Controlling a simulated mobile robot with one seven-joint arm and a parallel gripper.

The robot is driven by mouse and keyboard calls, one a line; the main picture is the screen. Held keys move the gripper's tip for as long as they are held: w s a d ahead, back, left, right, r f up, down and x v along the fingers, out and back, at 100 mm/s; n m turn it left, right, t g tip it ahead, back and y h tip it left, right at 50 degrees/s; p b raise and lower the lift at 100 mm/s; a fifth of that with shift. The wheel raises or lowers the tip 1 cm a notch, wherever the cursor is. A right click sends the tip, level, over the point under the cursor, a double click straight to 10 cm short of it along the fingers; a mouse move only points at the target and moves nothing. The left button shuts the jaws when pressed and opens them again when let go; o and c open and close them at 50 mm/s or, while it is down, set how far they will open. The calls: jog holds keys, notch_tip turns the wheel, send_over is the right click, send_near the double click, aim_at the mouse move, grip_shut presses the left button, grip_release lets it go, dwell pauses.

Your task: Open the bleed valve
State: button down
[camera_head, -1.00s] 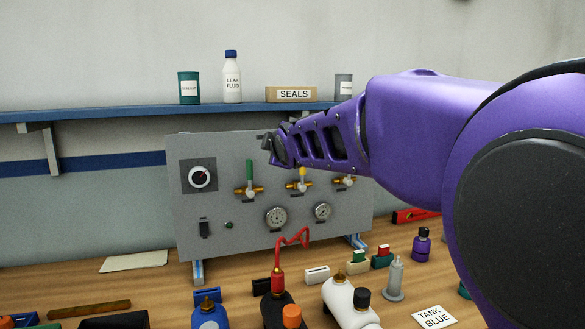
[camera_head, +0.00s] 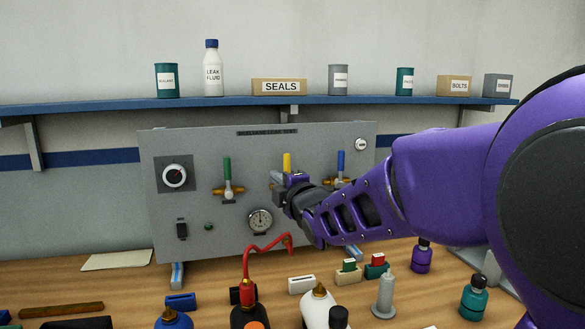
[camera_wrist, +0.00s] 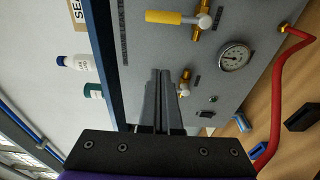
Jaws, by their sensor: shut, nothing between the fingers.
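The grey test panel (camera_head: 205,235) carries three brass valves with upright handles: green (camera_head: 227,168), yellow (camera_head: 287,162) and blue (camera_head: 341,162). I cannot read which is the bleed valve. My gripper (camera_head: 282,190) is shut and empty, and in the head view it overlaps the body of the yellow valve. In the wrist view, turned sideways, my closed fingers (camera_wrist: 160,76) cover the handle of the valve with the brass body (camera_wrist: 184,86), which seems the green one. The yellow handle (camera_wrist: 165,17) shows clear of the fingers there. Contact with any valve cannot be told.
A gauge (camera_head: 260,221), a dial (camera_head: 174,176) and a switch (camera_head: 182,231) sit on the panel. A red hose (camera_head: 270,244) rises in front. Several bottles and small blocks crowd the bench. A blue shelf (camera_head: 220,106) with containers runs above the panel.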

jog(key=shift+f, duration=0.1)
dwell(0.4)
jog(key=w+p, duration=0.2)
jog(key=w, duration=0.7)
jog(key=shift+w, duration=0.2)
jog(key=shift+w+d, duration=0.1)
jog(key=shift+w, duration=0.05)
dwell(0.3)
